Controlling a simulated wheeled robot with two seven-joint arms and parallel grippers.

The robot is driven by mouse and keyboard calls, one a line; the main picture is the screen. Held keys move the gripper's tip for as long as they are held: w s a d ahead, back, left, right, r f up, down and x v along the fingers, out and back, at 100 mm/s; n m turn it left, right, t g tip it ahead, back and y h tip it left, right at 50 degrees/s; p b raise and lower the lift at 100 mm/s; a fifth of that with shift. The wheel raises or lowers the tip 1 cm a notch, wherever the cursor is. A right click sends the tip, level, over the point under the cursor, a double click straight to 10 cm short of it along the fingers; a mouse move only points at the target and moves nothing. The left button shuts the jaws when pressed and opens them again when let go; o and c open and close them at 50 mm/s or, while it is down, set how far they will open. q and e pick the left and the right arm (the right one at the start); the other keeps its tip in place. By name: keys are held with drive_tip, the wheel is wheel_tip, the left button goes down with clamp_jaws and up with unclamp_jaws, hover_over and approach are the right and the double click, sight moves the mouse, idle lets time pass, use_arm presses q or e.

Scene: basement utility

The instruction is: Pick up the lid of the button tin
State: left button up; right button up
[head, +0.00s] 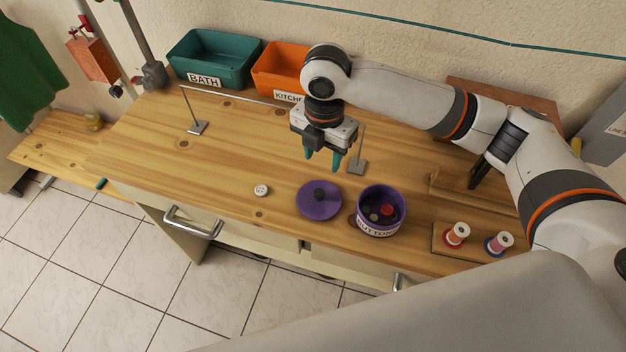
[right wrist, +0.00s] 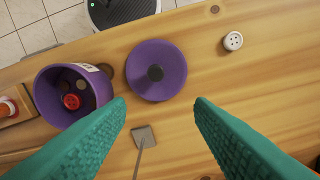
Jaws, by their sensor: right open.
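The purple lid (head: 319,201) of the button tin lies flat on the wooden table, with a dark knob in its middle. It also shows in the right wrist view (right wrist: 157,70), beyond and between the fingertips. The purple button tin (head: 381,212) stands open just right of the lid, with buttons inside and a label on its front. It shows at the left in the right wrist view (right wrist: 74,95). My right gripper (head: 322,161) is open and empty above the table, behind the lid, fingers pointing down. My left gripper is not in view.
A thin rail on metal stands (head: 356,165) is close to my right gripper. A white button (head: 261,190) lies left of the lid. Thread spools (head: 456,235) stand on a wooden block at right. Teal (head: 213,59) and orange (head: 279,70) bins stand at the back.

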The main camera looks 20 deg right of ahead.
sight(320, 192)
drive_tip(key=shift+s+a+f+p, duration=0.1)
drive_tip(key=shift+s+f+p, duration=0.25)
drive_tip(key=shift+s+f, duration=0.85)
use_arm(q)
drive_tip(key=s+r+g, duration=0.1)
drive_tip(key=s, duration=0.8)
use_arm(e)
wheel_tip(320, 192, down, 2)
drive_tip(key=f, duration=0.1)
drive_tip(key=p, duration=0.1)
drive_tip(key=f, duration=0.1)
drive_tip(key=shift+w+a+f+p, duration=0.3)
wheel_tip(320, 192, down, 2)
drive_tip(key=shift+s+a+f+p, duration=0.1)
drive_tip(key=shift+a+f+p, duration=0.1)
drive_tip(key=shift+p, duration=0.1)
drive_tip(key=shift+f, duration=0.25)
drive_tip(key=shift+d+f, duration=0.1)
drive_tip(key=shift+f, duration=0.05)
clamp_jaws()
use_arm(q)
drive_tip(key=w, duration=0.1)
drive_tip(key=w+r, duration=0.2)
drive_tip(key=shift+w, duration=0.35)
